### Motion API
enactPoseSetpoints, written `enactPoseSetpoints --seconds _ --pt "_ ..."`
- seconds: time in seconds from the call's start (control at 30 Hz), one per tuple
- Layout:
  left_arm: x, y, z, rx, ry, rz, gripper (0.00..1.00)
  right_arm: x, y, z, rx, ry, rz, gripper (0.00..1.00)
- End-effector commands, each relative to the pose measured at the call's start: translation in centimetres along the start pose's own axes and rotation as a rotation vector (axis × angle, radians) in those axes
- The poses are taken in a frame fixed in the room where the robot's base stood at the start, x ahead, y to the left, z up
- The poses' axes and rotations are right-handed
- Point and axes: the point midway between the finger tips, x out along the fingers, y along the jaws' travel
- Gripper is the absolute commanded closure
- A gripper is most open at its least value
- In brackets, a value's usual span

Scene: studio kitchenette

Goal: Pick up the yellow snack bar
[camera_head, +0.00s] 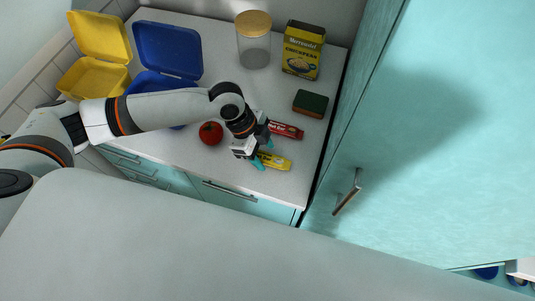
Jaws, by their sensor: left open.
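The yellow snack bar (276,161) lies flat on the counter near its front edge, left end hidden by my gripper. My left gripper (263,154) is open and right at the bar's left end, its teal fingertips low by the counter. I cannot tell whether the fingers touch the bar. A red snack bar (287,131) lies just behind the yellow one. My right gripper is not in view.
A tomato (210,133) sits left of the gripper. A sponge (310,103), a chickpea box (302,50), a lidded jar (254,40), and open blue (167,48) and yellow (99,36) lunch boxes stand on the counter (220,60). A tall teal cabinet (440,130) borders the right.

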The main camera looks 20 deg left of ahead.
Motion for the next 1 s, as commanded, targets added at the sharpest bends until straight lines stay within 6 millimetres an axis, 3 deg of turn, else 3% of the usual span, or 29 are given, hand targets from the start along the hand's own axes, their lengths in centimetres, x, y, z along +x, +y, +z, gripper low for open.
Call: enactPoseSetpoints --seconds 0.3,0.6,0.87,1.0 --pt "0.8 0.0 0.0 0.000 0.000 0.001 0.44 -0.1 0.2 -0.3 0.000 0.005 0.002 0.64" --pt "0.8 0.0 0.0 0.000 0.000 0.001 0.92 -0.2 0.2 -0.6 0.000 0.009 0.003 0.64" --pt "0.6 0.1 0.0 0.000 -0.001 0.002 0.93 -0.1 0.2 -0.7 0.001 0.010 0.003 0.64" --pt "-0.7 0.1 0.6 0.002 -0.001 0.004 0.93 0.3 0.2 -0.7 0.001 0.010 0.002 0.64"
